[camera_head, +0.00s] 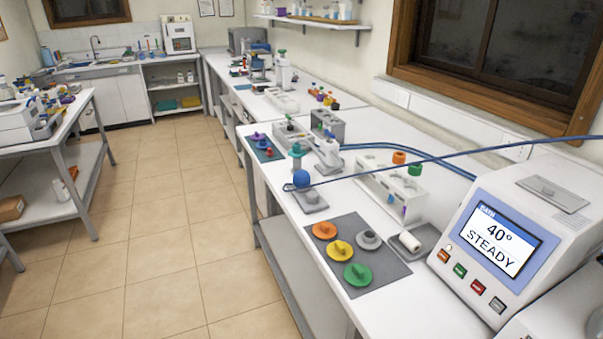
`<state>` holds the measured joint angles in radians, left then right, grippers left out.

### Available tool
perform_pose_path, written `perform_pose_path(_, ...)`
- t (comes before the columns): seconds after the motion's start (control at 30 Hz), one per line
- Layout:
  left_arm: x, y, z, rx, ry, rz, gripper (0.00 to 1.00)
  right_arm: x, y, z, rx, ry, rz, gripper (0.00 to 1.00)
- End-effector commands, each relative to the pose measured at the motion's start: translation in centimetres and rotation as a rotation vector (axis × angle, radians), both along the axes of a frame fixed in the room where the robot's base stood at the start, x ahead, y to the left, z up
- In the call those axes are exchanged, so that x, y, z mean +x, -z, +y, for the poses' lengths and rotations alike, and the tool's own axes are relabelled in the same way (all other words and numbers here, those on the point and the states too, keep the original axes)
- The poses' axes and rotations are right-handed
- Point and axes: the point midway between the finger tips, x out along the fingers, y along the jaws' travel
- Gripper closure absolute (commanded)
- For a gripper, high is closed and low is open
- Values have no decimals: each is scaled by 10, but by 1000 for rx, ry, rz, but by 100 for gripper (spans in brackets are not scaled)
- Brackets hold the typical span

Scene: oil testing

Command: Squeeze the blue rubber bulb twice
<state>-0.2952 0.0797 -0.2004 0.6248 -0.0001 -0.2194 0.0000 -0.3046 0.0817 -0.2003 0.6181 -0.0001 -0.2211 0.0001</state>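The blue rubber bulb (301,179) is a small round ball near the left edge of the right-hand bench. It sits at or just above a grey plate (311,200) with a pale block on it. A thin blue tube (400,167) runs from beside the bulb across the bench to the right edge of the view. Whether the tube joins the bulb is too small to tell. Neither of my grippers is in view, and nothing is seen touching the bulb.
A white machine (545,215) reading "40° STEADY" stands at right. A grey mat (378,282) holds orange, yellow, green and grey knobbed discs. A white rack (375,190) stands behind. Floor (185,225) left of the bench (430,300) is clear.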

Motion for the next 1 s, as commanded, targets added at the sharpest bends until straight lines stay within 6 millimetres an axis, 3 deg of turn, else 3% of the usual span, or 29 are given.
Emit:
perform_pose_path(0.03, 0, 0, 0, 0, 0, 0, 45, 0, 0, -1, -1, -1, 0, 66)
perform_pose_path(0.3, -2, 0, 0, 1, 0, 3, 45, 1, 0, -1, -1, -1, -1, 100)
perform_pose_path(1.0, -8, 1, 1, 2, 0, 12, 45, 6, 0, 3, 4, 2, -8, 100)
